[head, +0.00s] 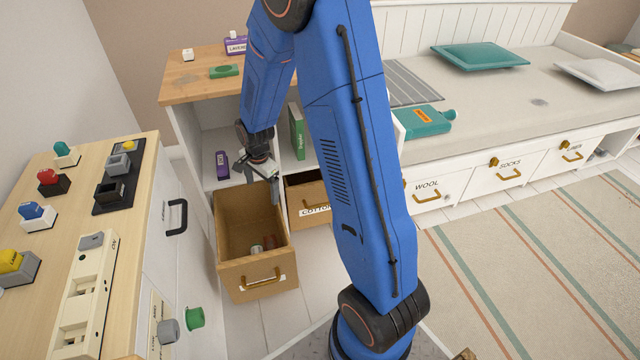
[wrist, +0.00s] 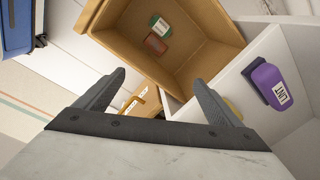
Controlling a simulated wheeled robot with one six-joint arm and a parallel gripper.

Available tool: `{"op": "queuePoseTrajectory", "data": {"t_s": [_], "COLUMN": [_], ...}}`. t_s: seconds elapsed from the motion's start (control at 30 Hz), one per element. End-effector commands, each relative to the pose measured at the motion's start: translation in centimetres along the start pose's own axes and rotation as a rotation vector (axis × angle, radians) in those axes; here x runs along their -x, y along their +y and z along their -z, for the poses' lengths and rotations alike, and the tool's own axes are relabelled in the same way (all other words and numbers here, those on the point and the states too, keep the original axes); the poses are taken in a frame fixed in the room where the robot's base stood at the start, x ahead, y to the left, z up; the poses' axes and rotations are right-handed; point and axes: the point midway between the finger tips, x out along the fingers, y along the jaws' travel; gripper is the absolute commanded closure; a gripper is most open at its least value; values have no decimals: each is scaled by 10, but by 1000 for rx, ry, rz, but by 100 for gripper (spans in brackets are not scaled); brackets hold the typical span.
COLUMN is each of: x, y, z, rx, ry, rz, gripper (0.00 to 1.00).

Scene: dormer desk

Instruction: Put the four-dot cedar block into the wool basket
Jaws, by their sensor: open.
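A small reddish-brown block (wrist: 155,44) lies in the open tan basket drawer (wrist: 205,62), beside a green-topped item (wrist: 160,24). The block also shows inside the basket drawer (head: 228,262) in the head view, small (head: 270,242). Its dots are too small to tell. The label WOOL is on a white drawer front (head: 427,188) under the bench, which looks shut. My gripper (head: 258,180) hangs over the back of the open basket drawer. In the wrist view its fingers (wrist: 160,82) are apart, with nothing between them.
A COTTON drawer (head: 308,188) stands partly out beside the basket drawer. A purple LINT item (head: 222,165) and a green box (head: 297,131) are on the shelves. A wooden desk (head: 135,210) with several coloured items stands at left. The striped rug (head: 530,270) is clear.

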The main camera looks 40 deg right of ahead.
Motion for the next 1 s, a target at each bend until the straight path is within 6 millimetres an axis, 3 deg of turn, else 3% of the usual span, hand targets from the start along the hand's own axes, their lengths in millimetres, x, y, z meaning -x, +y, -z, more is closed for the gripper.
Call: {"op": "queuePoseTrajectory", "data": {"t_s": [0.1,0.5,1.0], "x": [42,157,262], "y": [10,62,158], "z": [-2,-14,-38], "rx": [96,426,837], "ry": [8,45,123], "rz": [26,90,153], "gripper": [12,12,12]}}
